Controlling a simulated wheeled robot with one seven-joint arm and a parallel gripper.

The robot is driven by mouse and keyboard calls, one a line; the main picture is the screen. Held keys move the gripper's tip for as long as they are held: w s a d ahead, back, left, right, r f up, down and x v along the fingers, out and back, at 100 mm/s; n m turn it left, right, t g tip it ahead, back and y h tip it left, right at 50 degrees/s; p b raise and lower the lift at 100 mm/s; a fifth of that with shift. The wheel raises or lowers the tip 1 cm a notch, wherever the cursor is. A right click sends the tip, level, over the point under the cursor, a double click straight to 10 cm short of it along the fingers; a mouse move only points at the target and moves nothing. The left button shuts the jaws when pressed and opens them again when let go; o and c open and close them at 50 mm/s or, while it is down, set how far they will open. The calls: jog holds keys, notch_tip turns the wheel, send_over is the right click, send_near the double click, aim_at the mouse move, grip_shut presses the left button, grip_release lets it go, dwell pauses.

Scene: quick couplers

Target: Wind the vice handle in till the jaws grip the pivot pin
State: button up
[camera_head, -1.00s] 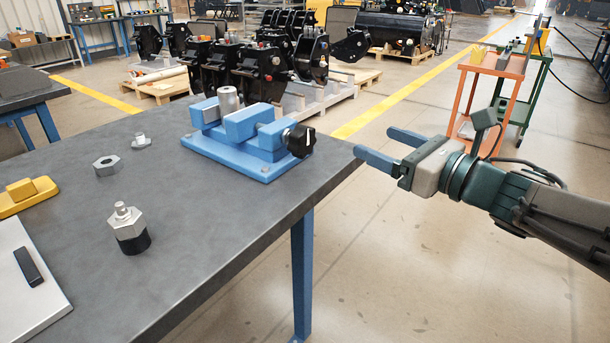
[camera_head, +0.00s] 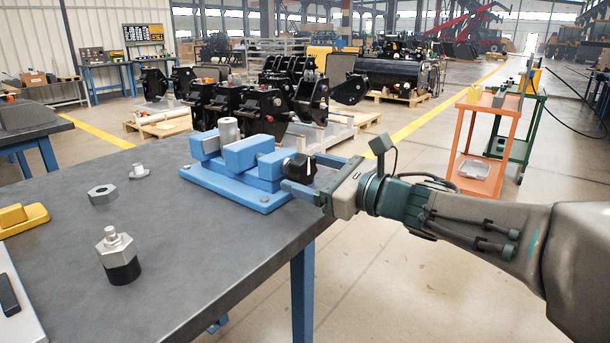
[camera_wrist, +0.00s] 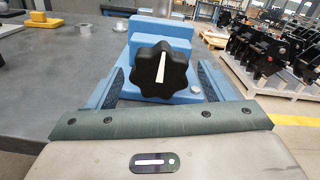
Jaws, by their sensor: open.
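The blue vice (camera_head: 236,172) stands on the grey bench near its far right edge. A grey cylindrical pivot pin (camera_head: 229,134) stands upright between its jaws; I cannot tell whether a gap is left beside it. The black lobed handle (camera_head: 299,167) is at the vice's right end. My gripper (camera_head: 312,176) is open, its two blue fingers on either side of the handle. In the wrist view the handle (camera_wrist: 161,72), with a white line pointing nearly upright, sits between the fingers, with space showing at both sides. The pin is not clearly seen in the wrist view.
On the bench (camera_head: 190,250) are a hex coupler with a black base (camera_head: 118,256), a hex nut (camera_head: 102,194), a small flanged part (camera_head: 139,171) and a yellow block (camera_head: 20,217). An orange trolley (camera_head: 487,140) stands on the floor at right.

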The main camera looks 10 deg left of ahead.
jog(key=shift+w+a, duration=0.3)
jog(key=shift+a, duration=0.35)
jog(key=c, duration=1)
